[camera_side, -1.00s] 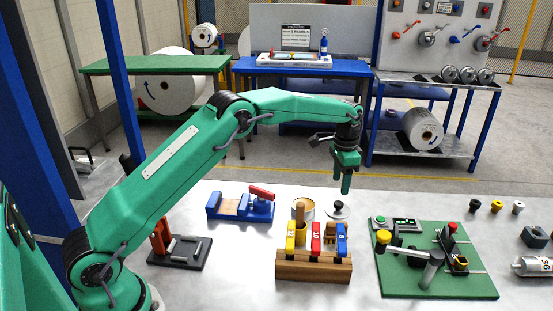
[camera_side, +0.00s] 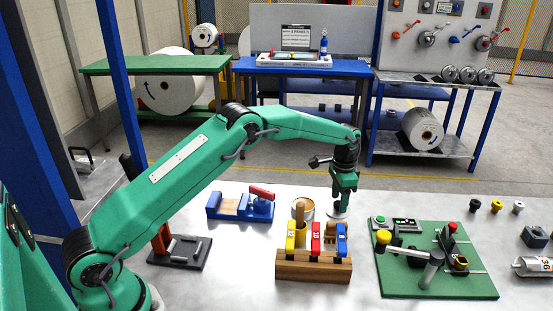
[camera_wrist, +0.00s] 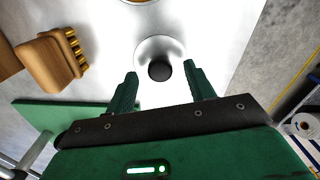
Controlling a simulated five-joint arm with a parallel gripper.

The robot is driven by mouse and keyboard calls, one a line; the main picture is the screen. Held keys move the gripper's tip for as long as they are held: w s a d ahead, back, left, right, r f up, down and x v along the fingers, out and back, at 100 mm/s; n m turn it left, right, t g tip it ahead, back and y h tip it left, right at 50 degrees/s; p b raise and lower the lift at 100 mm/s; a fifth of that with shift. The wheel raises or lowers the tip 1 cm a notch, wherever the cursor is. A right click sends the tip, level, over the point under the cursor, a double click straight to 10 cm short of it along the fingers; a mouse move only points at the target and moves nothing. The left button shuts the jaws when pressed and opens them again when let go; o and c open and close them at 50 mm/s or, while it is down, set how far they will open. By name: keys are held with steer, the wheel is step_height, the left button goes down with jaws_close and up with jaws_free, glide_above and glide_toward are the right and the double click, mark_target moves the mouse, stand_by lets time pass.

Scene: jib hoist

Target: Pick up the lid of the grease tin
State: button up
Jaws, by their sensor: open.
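The lid is a round metal disc with a dark knob. In the wrist view the lid (camera_wrist: 159,49) lies on the bench, and its knob (camera_wrist: 159,71) shows between and just beyond my fingertips. My gripper (camera_wrist: 160,75) is open around the line of the knob. In the side view my gripper (camera_side: 342,203) points down right over the lid (camera_side: 337,215), and its fingers hide the knob. I cannot tell whether the fingers touch it. The open grease tin (camera_side: 303,208) stands just left of the lid, partly behind the coloured handles.
A wooden block (camera_side: 313,268) with yellow, red and blue labelled tools stands in front of the tin. A wooden brush (camera_wrist: 50,62) lies near the lid. A green fixture board (camera_side: 430,280) is to the right, and a blue vise (camera_side: 240,207) to the left.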

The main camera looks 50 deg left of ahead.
steer(key=shift+f, duration=0.55)
steer(key=shift+c, duration=0.4)
steer(key=c, duration=1)
